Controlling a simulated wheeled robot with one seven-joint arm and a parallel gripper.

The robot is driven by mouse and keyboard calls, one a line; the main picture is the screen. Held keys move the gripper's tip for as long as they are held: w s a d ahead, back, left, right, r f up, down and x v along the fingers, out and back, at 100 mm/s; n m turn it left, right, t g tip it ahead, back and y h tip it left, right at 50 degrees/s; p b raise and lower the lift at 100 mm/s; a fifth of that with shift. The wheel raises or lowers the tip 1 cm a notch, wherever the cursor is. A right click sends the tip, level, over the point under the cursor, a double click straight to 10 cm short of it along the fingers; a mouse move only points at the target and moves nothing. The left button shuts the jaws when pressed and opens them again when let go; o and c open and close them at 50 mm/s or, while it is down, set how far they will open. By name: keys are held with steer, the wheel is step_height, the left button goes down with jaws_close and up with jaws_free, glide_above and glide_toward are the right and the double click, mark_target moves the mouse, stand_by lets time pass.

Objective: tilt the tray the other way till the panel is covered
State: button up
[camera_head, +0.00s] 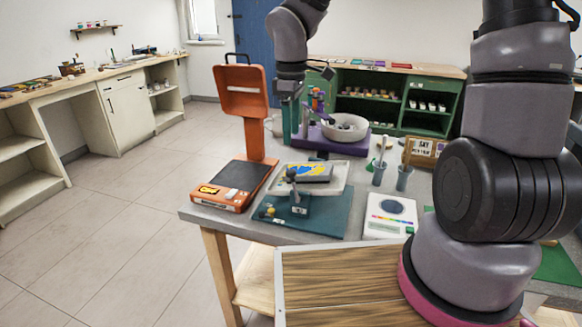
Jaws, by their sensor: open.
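A shallow pale tray (340,186) sits on a pivot-like stand (299,204) with a dark teal base (328,222), near the table's front left. In the tray lies a panel (312,171) with a yellow and blue patch and a dark grey area. How much of the panel is covered is too small to tell. A small knob or lever shows at the tray's near side. My gripper (291,121) points down behind the tray, at the back of the table, and is open. It appears apart from the tray; its fingertips are hard to make out.
An orange stand with a dark plate (239,176) is left of the tray. A white bowl (344,128) on a purple base is behind. A white device (391,215) and two grey cups (379,173) are right. The table's left edge is close; a wooden board lies in front.

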mark_target(291, 171)
step_height(291, 171, down, 11)
steer(key=shift+a+r, duration=0.1)
stand_by(0.4)
jaws_close()
stand_by(1.4)
